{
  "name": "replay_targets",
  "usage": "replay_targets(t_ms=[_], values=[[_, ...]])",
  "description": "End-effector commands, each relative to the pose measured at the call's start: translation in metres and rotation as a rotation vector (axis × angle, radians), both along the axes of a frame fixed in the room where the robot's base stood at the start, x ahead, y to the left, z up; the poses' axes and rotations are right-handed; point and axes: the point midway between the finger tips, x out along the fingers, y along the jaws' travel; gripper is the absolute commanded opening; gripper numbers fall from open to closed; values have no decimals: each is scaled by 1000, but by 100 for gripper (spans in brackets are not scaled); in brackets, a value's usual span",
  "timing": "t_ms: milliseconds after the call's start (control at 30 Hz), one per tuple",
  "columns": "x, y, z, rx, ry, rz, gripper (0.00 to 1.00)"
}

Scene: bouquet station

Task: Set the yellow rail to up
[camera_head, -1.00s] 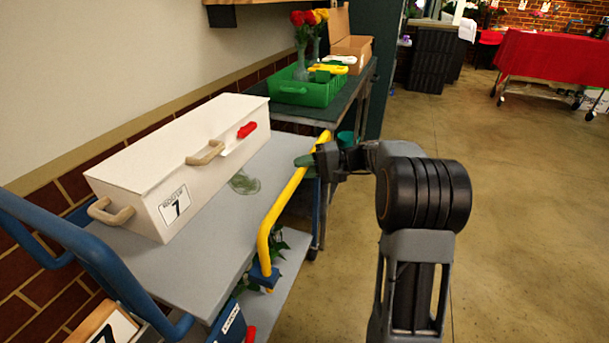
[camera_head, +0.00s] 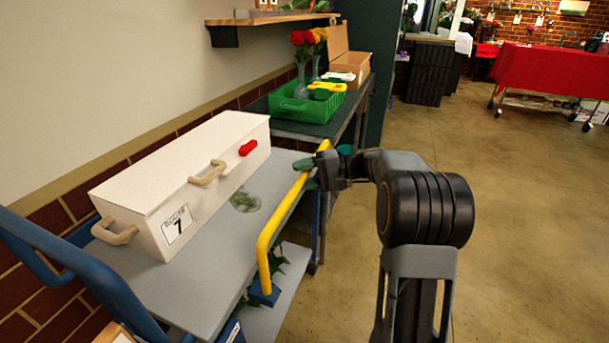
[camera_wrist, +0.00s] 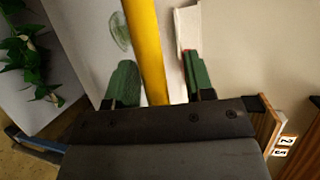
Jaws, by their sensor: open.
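The yellow rail (camera_head: 280,216) runs along the right side of the grey cart (camera_head: 205,285). Its near end bends down into a blue bracket (camera_head: 265,292) at the cart's side. The rail's long bar stands above the deck's edge in the picture. My gripper (camera_head: 303,172) is at the far part of the rail, with green fingertips. In the wrist view the rail (camera_wrist: 145,50) passes between the two open fingers of my gripper (camera_wrist: 158,82), with gaps on both sides. The rail's far mount is hidden behind my gripper.
A white box (camera_head: 150,195) with beige handles and a red latch (camera_head: 248,148) stands on the deck beside a clear glass item (camera_head: 245,201). A green tray (camera_head: 305,112) is on the table beyond. Open floor (camera_head: 530,220) lies to the right.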

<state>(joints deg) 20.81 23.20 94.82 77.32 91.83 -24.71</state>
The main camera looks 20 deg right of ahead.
Motion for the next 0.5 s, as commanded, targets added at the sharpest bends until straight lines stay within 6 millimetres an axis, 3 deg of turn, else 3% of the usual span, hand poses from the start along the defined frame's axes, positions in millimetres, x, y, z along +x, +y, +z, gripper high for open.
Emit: replay_targets(t_ms=[267,500], values=[[-4,-21,4,0,0,-4,48],[-16,-68,14,-1,1,-4,48]])
